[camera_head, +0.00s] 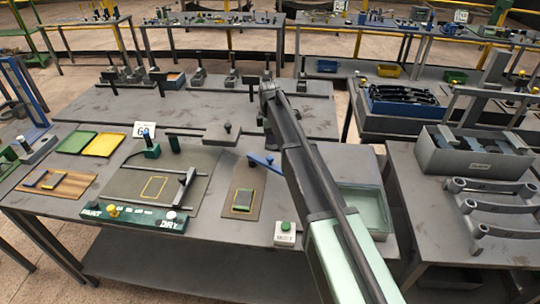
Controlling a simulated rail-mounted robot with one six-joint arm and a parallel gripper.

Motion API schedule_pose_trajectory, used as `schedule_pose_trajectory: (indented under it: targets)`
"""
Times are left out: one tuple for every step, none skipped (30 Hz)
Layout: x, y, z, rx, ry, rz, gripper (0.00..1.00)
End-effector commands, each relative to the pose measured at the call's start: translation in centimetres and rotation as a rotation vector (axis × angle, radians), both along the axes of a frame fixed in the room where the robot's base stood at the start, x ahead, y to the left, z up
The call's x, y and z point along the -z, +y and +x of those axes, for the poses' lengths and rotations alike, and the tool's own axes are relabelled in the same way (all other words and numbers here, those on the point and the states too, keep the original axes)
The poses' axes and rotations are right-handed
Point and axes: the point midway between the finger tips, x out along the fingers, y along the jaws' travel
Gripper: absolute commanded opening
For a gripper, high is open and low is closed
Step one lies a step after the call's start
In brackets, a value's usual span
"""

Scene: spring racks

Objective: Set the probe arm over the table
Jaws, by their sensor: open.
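My arm reaches from the bottom right up toward the back of the grey work table (70,212). My gripper (268,132) hangs at its far end, small and dark, above the table behind the blue bar. It is open, and I see nothing held in it. A short blue bar (264,163) lies slanted beside my arm, behind a brown mat (240,202) bearing a green block (243,201). A dark frame-like arm (183,187) stands over a grey-green mat (135,188) with a yellow outline. I cannot tell which of these is the probe arm.
A PAINT/DRY panel (131,217) edges the table's front. A green-button box (285,234) and a pale tray (365,212) are near my arm. Green and yellow trays (104,144) lie left. A grey bin (473,153) and handled bars (495,207) occupy the right table.

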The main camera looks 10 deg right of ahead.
Motion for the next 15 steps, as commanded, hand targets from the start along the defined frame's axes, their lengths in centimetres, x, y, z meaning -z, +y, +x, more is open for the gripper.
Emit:
schedule_pose_trajectory:
  targets:
    - [0.0, 0.0, 0.0, -0.006, 0.0, 0.0, 0.56]
    - [0.1, 0.0, 0.0, -0.007, 0.0, 0.0, 0.56]
    - [0.2, 0.0, -0.1, -0.006, 0.0, 0.0, 0.56]
    - [0.4, 0.0, -0.1, -0.005, 0.0, 0.0, 0.56]
    - [0.7, 0.0, -0.1, -0.005, 0.0, 0.0, 0.56]
    - [1.1, 0.0, -0.1, -0.004, 0.0, 0.0, 0.56]
    - [1.6, 0.0, -0.1, -0.004, 0.0, 0.0, 0.56]
    - [2.1, 0.0, -0.1, -0.004, 0.0, 0.0, 0.56]
    - [2.9, 0.0, -0.1, -0.003, 0.0, 0.0, 0.56]
    - [3.6, 0.0, -0.1, -0.003, 0.0, 0.0, 0.56]
    - [4.3, 0.0, -0.1, -0.003, 0.0, 0.0, 0.56]
    - [5.3, 0.0, -0.1, -0.003, 0.0, 0.0, 0.56]
    - [6.1, 0.0, -0.1, -0.003, 0.0, 0.0, 0.56]
    - [6.8, 0.0, -0.1, -0.003, 0.0, 0.0, 0.56]
    - [7.8, -0.1, -0.1, -0.002, 0.0, 0.0, 0.56]
